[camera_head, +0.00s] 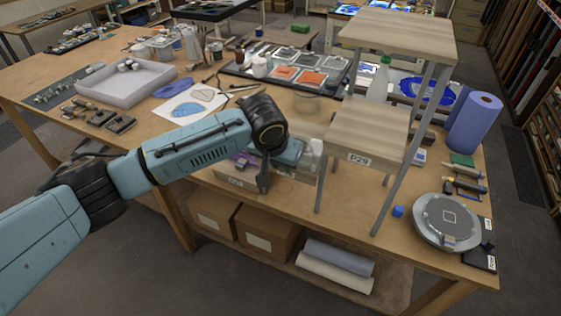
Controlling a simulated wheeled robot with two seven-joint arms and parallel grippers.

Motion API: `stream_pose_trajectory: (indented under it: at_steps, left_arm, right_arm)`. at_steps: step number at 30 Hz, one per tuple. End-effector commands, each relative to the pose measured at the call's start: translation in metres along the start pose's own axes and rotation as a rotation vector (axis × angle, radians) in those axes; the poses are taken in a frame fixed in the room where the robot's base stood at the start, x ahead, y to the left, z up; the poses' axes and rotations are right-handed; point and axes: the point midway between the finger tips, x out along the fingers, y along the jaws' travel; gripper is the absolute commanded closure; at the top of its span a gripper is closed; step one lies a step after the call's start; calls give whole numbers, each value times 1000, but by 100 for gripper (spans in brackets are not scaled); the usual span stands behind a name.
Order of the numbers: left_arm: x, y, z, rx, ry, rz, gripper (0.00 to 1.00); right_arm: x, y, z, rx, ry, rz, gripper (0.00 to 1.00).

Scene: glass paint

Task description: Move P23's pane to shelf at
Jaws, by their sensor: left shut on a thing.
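My left gripper (264,183) points down at the front edge of the bench, beside a low labelled stand or tray (222,180). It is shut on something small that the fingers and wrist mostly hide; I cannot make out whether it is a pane. The stand's label (236,183) is too small to read surely. A two-tier wooden shelf on metal legs stands to the right of the gripper. Its lower board (368,125) carries a label reading about P29 (358,159) and looks bare; its upper board (395,30) is bare too. My right gripper is not in view.
Clear bottle-like things (312,155) stand between gripper and shelf. A white tray (125,85) and tools lie at left. Cardboard boxes (268,230) sit below.

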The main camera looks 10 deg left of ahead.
Motion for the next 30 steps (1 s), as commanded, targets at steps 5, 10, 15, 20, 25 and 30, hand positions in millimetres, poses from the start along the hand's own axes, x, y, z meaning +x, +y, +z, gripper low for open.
stream_pose_trajectory:
  at_steps: [5, 10, 15, 20, 25, 30]
  left_arm:
    - [-1, 0, -1, 0, 2, 0, 100]
    - [-1, 0, -1, 0, 2, -1, 100]
    - [1, 0, 0, 0, 2, -1, 100]
    - [2, 0, 0, 0, 2, -1, 100]
    - [3, 0, 1, 0, 2, -1, 76]
    - [3, 0, 1, 0, 2, -1, 54]
  right_arm:
    - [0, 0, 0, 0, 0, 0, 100]
    - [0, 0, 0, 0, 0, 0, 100]
    - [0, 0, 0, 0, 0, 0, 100]
    - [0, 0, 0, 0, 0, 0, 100]
    - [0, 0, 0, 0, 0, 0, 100]
    - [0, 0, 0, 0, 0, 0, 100]
